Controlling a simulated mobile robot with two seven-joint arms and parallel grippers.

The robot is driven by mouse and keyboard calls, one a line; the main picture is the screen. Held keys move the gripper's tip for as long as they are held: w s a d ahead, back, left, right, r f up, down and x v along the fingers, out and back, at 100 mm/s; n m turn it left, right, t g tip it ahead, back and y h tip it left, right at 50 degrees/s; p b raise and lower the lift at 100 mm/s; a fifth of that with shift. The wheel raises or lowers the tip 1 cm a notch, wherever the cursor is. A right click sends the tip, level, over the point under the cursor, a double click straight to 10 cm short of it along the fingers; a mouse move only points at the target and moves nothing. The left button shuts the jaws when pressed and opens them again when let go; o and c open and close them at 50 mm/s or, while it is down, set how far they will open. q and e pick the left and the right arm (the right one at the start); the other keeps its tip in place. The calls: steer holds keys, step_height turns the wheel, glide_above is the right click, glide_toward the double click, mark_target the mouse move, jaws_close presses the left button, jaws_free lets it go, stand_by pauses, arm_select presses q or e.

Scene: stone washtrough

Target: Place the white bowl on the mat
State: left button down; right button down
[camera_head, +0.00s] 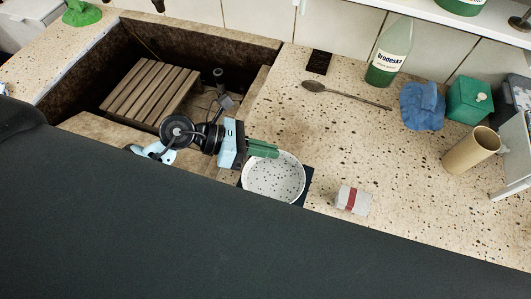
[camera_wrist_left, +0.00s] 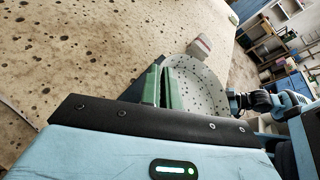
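The white bowl (camera_head: 273,180), speckled with dark dots inside, is over the dark mat (camera_head: 307,186). The mat shows only at the bowl's edges, and I cannot tell whether the bowl touches it. My left gripper (camera_head: 264,148) has green fingers at the bowl's upper left rim. In the left wrist view, the fingers (camera_wrist_left: 161,86) are close together, one on each side of the rim of the bowl (camera_wrist_left: 205,88), and look shut on it. My right gripper is not in view.
A white packet with a red band (camera_head: 353,200) lies just right of the mat. A cardboard tube (camera_head: 470,150), blue cloth (camera_head: 422,106), green box (camera_head: 469,100), bottle (camera_head: 389,55) and wooden spoon (camera_head: 345,94) are farther right and back. The sunken trough (camera_head: 110,58) is left.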

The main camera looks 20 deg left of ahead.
arm_select(q)
step_height(320, 180, down, 3)
steer(key=shift+r, duration=0.15)
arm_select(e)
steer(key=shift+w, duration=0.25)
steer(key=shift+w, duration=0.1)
arm_select(q)
steer(key=c, duration=1.6)
jaws_free()
steer(key=shift+f, duration=0.2)
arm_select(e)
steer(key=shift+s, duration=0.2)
